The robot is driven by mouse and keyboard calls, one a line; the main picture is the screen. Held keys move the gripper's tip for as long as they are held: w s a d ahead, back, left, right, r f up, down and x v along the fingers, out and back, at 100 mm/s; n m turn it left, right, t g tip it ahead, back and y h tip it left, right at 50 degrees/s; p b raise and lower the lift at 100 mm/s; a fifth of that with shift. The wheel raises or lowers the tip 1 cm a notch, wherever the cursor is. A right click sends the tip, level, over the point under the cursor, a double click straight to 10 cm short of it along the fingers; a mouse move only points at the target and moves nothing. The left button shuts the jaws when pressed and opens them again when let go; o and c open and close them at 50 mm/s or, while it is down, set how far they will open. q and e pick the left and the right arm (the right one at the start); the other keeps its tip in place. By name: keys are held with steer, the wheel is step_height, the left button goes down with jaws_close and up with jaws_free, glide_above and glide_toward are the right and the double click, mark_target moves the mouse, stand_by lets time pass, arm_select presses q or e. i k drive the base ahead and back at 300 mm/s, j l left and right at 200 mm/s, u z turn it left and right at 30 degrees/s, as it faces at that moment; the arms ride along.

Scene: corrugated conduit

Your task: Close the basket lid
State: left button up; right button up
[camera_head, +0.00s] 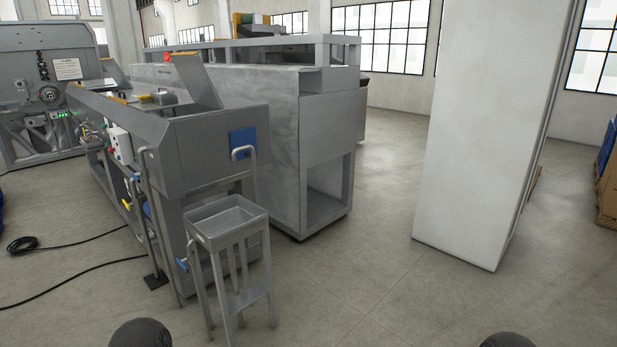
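No item clearly marked as a basket shows. A long grey machine (190,150) on the left has an open top with a raised, tilted grey lid panel (197,82) edged in yellow. A second raised panel (115,73) tilts up further left on the same machine. A grey, shallow, open tray (228,218) stands on a thin-legged frame at the machine's near end; I see no lid on it. Neither of my grippers is in view, so what they hold cannot be seen.
A large grey cabinet-like unit (325,135) stands right behind the machine. A wide white pillar (490,130) stands to the right. Black cables (85,270) lie on the floor at left. The floor (370,270) between the tray stand and the pillar is clear.

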mark_target(190, 67)
steer(key=i, duration=0.7)
steer(key=i+l+u, duration=0.1)
steer(key=i, duration=0.6)
steer(key=i+l+u, duration=0.1)
steer(key=i, duration=0.6)
